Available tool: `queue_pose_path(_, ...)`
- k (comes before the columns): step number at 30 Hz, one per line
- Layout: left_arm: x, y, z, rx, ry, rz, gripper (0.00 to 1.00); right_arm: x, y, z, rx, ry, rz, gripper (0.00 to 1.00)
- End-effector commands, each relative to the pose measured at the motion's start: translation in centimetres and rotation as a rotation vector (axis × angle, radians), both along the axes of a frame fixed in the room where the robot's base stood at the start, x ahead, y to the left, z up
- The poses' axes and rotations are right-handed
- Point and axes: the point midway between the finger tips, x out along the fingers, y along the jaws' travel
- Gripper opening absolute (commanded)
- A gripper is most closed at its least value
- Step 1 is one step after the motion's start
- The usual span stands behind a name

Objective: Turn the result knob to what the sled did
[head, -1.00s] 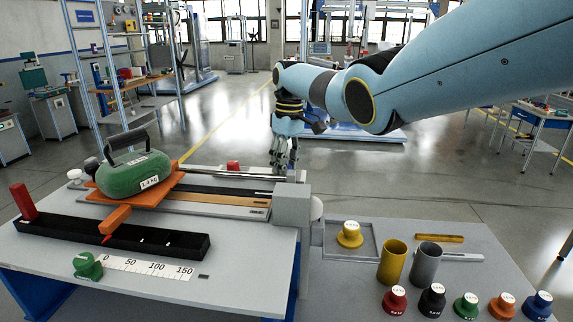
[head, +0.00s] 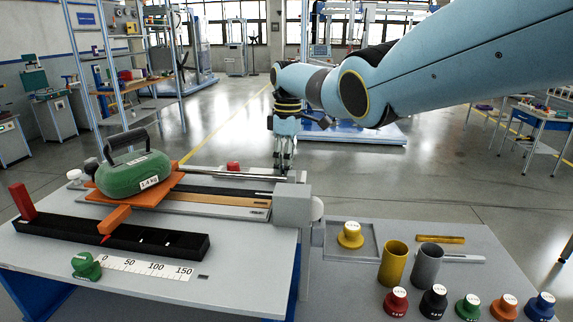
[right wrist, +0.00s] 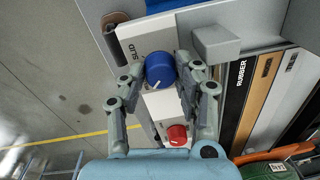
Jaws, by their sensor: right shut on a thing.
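The blue knob (right wrist: 160,66) is in the right wrist view, on a white plate (right wrist: 133,47) with the word SLID beside it; the plate's other lettering is hidden. A white pointer line shows on the knob. My right gripper (right wrist: 165,78) is shut on this knob, one finger on each side. In the head view my right gripper (head: 284,168) reaches down behind the bench's grey end block. The orange sled (head: 118,214) carries a green weight (head: 133,176) with a black handle. My left gripper is not in view.
A red knob (right wrist: 177,134) sits close to the gripper; it also shows in the head view (head: 233,167). A ruler (head: 145,268) lies in front of the black rail (head: 160,240). Coloured weights, two cups (head: 394,263) and a tray (head: 367,229) stand at the right.

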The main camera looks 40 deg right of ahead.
Motion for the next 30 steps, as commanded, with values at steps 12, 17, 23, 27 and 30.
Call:
queue_pose_path(12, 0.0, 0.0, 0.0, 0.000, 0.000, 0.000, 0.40, 0.1, 0.0, 0.1, 0.000, -0.002, 0.000, 0.55)
queue_pose_path(17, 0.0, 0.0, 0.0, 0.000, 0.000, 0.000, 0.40, 0.1, 0.0, 0.0, 0.000, -0.002, -0.001, 0.55)
queue_pose_path(23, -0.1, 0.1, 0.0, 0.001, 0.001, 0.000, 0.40, 0.1, -0.1, 1.0, 0.000, -0.004, -0.001, 0.55)
queue_pose_path(27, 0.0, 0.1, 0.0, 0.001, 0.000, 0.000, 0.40, 0.3, -0.3, 3.5, -0.003, -0.006, -0.002, 0.55)
queue_pose_path(30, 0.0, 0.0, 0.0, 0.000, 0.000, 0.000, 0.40, 0.4, -0.4, 5.9, -0.001, -0.006, -0.001, 0.55)
